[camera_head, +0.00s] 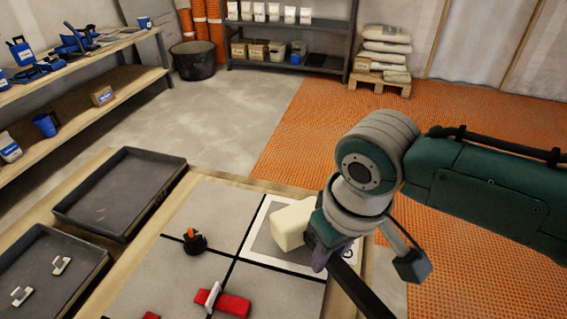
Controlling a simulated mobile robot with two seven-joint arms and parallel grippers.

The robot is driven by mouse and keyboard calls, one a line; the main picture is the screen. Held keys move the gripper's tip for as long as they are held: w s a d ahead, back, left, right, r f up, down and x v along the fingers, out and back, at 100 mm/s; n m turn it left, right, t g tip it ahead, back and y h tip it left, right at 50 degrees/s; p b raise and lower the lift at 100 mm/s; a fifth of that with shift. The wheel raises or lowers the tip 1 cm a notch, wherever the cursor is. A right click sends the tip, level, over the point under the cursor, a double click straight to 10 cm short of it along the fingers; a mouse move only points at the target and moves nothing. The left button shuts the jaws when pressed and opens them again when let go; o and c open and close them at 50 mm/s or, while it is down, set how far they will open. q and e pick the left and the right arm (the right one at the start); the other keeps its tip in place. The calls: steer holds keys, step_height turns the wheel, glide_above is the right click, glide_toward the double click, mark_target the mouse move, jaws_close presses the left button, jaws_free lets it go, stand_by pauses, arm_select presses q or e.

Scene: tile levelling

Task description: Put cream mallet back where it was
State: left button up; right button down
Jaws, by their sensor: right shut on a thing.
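The cream mallet shows its pale block-shaped head (292,226) in the head view, over a white-outlined grey area (262,247) on the tiled bench top. My right gripper (323,243) is at the head's right side and is shut on the mallet. A dark bar, which looks like its handle, runs from under the gripper to the lower right. The gripper hides part of the mallet and of the outline's right side. I cannot tell whether the head touches the surface. My left gripper is not in view.
An orange-and-black knob (194,240), a red wedge (236,304) and a white clip (213,296) are on the tiles left of the mallet. An empty dark tray (119,191) and a tray with white clips (72,289) lie further left. Shelves (117,96) stand beyond.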

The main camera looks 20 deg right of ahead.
step_height(320, 180, up, 4)
steer(key=p, duration=0.3)
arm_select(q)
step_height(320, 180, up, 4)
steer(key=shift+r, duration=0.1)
arm_select(e)
steer(key=shift+f, duration=0.15)
